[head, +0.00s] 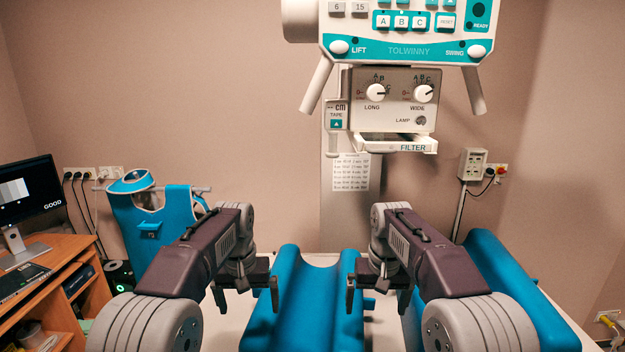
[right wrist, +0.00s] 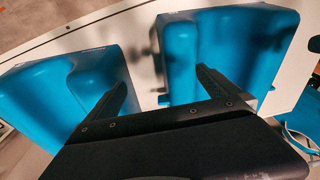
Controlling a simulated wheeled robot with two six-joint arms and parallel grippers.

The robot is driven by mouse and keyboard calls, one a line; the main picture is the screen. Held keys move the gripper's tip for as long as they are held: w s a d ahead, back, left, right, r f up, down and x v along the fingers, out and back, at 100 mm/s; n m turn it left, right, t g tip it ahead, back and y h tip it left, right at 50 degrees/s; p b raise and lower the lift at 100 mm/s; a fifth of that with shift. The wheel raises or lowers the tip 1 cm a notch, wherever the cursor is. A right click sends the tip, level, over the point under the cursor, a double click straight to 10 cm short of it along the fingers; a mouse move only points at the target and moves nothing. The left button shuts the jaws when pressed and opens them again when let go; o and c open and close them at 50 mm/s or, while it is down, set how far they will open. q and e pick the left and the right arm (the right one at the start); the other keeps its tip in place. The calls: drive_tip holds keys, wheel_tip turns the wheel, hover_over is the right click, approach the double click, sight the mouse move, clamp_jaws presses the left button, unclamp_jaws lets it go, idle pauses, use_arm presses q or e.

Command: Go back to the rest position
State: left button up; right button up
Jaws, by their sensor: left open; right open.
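Both my arms reach forward from the bottom of the head view. My left gripper (head: 246,294) is open and empty, just left of the middle blue cushion (head: 305,290). My right gripper (head: 377,297) is open and empty, between the middle cushion and the right blue cushion (head: 520,290). In the right wrist view the two fingers of my right gripper (right wrist: 158,88) are spread wide, with nothing between them. Two blue cushions (right wrist: 225,45) lie beyond the fingers there. I cannot tell the exact gap between fingers and cushions.
The cushions are on a white table (head: 385,325). The X-ray head (head: 400,95) hangs above, past my grippers. At left is a wooden desk (head: 60,262) with a monitor (head: 28,190). Blue aprons (head: 150,225) hang behind my left arm. A control box (head: 472,164) is on the wall.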

use_arm(q)
drive_tip(key=s+a+f, duration=0.1)
drive_tip(key=s+f, duration=0.6)
drive_tip(key=s, duration=0.4)
drive_tip(key=s+a+f, duration=0.2)
drive_tip(key=s+f, duration=0.5)
drive_tip(key=s, duration=0.5)
drive_tip(key=shift+f, duration=0.4)
use_arm(e)
drive_tip(key=s+d+f, duration=0.1)
drive_tip(key=s+f, duration=0.6)
drive_tip(key=s, duration=0.4)
drive_tip(key=s+d+f, duration=0.2)
drive_tip(key=s+f, duration=0.5)
drive_tip(key=s, duration=0.5)
drive_tip(key=shift+f, duration=0.35)
use_arm(q)
drive_tip(key=shift+s+a, duration=0.1)
drive_tip(key=shift+s, duration=0.1)
use_arm(e)
drive_tip(key=shift+s+d, duration=0.1)
use_arm(q)
drive_tip(key=shift+w, duration=0.15)
